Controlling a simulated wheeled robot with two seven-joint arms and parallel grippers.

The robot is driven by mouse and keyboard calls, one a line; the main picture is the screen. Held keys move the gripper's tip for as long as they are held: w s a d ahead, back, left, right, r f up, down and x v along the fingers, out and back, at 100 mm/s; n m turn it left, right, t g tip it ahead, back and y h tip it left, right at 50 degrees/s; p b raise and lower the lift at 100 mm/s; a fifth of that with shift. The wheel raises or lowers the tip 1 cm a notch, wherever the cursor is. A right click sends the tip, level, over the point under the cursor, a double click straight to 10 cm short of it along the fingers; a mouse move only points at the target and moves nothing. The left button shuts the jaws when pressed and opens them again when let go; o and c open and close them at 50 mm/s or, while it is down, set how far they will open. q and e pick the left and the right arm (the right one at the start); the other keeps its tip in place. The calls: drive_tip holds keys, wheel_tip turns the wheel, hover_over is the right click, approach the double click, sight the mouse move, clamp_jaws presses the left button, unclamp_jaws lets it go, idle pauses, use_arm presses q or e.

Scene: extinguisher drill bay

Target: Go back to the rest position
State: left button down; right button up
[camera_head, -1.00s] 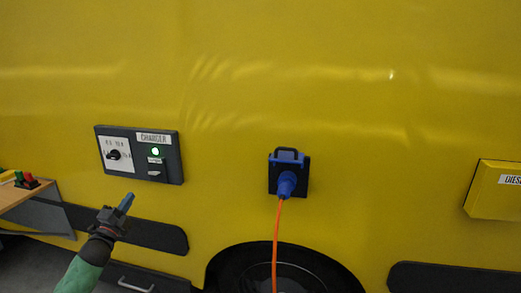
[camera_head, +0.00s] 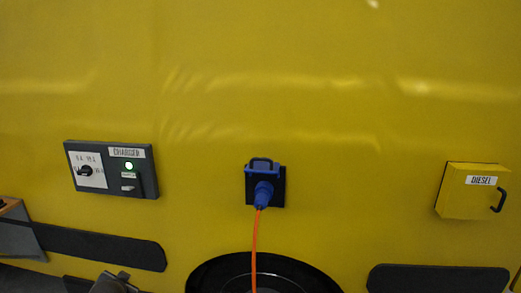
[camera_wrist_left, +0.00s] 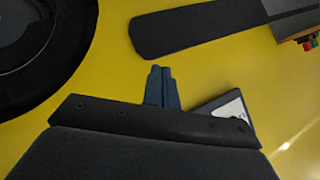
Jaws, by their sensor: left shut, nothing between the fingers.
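My left gripper (camera_wrist_left: 161,88) shows in the left wrist view with its two blue-grey fingers together and nothing between them. In the head view only a dark part of my left arm's end shows at the bottom left edge, below the charger panel (camera_head: 111,170). The gripper is apart from the panel and from the blue plug (camera_head: 264,194). The plug sits in the socket on the yellow vehicle side, with an orange cable (camera_head: 254,245) hanging down from it. My right gripper is not in view.
The charger panel has a lit green lamp. A yellow diesel box (camera_head: 468,190) with a black handle is on the right. Dark bars (camera_head: 95,247) and a wheel (camera_head: 222,268) lie low along the vehicle side. A table edge (camera_head: 14,208) is at the far left.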

use_arm(q)
drive_tip(key=s+d+f+g+h, duration=0.2)
drive_tip(key=s+d+f, duration=0.2)
drive_tip(key=s+d, duration=0.6)
drive_tip(key=s+d+f+g+h+p, duration=0.1)
drive_tip(key=s+d+f, duration=0.4)
drive_tip(key=s+d, duration=0.6)
drive_tip(key=s+d+f+g+h+p, duration=0.1)
drive_tip(key=s+d+f+g+h, duration=0.2)
drive_tip(key=s+d, duration=0.8)
drive_tip(key=s+f+g, duration=0.1)
drive_tip(key=s+f, duration=0.1)
drive_tip(key=s, duration=0.1)
drive_tip(key=shift+s+n+g, duration=0.3)
drive_tip(key=shift+n+g, duration=0.1)
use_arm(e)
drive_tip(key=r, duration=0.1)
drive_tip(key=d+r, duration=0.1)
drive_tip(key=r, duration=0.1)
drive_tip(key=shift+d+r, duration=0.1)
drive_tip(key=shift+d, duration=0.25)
use_arm(q)
drive_tip(key=shift+f, duration=0.1)
